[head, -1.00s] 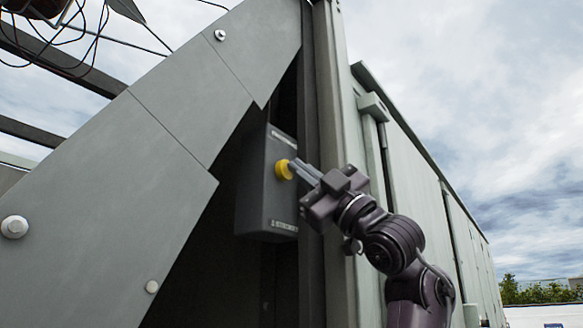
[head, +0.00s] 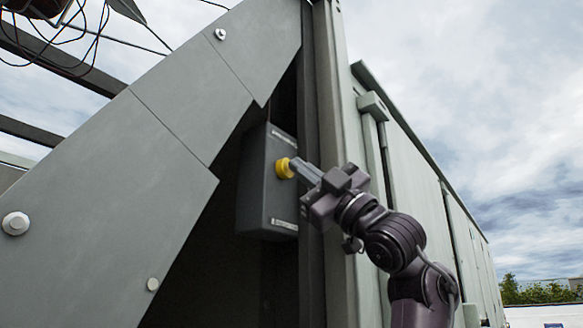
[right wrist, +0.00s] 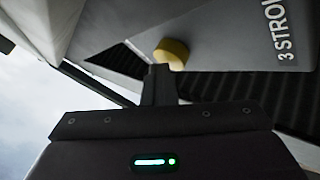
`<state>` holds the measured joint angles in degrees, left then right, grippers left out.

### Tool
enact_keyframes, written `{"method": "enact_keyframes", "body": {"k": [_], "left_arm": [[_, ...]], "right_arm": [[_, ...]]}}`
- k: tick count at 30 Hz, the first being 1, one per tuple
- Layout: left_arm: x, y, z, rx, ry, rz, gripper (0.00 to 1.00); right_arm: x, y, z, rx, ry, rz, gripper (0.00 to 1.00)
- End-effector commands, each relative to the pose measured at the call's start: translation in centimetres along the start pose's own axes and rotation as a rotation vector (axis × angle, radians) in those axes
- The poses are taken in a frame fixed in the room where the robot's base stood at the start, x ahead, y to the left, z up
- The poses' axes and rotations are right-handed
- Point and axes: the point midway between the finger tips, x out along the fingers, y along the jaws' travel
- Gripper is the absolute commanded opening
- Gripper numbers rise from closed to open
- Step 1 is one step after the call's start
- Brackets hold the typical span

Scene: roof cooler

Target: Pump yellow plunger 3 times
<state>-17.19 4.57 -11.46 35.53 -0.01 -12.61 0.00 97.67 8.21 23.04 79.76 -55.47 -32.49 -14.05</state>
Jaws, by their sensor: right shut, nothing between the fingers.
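The yellow plunger (head: 284,168) sticks out from the side of a dark grey box (head: 266,190) inside the recess of the cooler. My right gripper (head: 293,164) is shut and empty, with its fingertips at the plunger; they look to be touching it or very close. In the right wrist view the yellow plunger (right wrist: 171,53) sits just beyond the tips of the shut right gripper (right wrist: 160,70). Part of a "3 STRO..." label (right wrist: 285,35) shows on the box there. My left gripper is not in view.
A large grey sloping panel (head: 110,170) with bolts covers the left. A vertical frame post (head: 335,110) stands right of the box, close to my right gripper. Loose wires (head: 85,40) hang at the upper left. Open sky lies to the right.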

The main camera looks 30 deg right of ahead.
Motion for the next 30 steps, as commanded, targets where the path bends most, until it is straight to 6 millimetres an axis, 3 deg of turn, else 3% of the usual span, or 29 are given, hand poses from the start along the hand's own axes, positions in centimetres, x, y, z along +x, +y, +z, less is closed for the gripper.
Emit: {"method": "enact_keyframes", "body": {"k": [15,30], "left_arm": [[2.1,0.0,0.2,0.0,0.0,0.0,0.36],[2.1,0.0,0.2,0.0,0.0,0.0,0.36]], "right_arm": [[-3.6,2.5,-2.5,-0.004,0.0,0.001,0.0],[-4.0,2.9,-2.9,-0.002,0.0,0.0,0.0]]}}
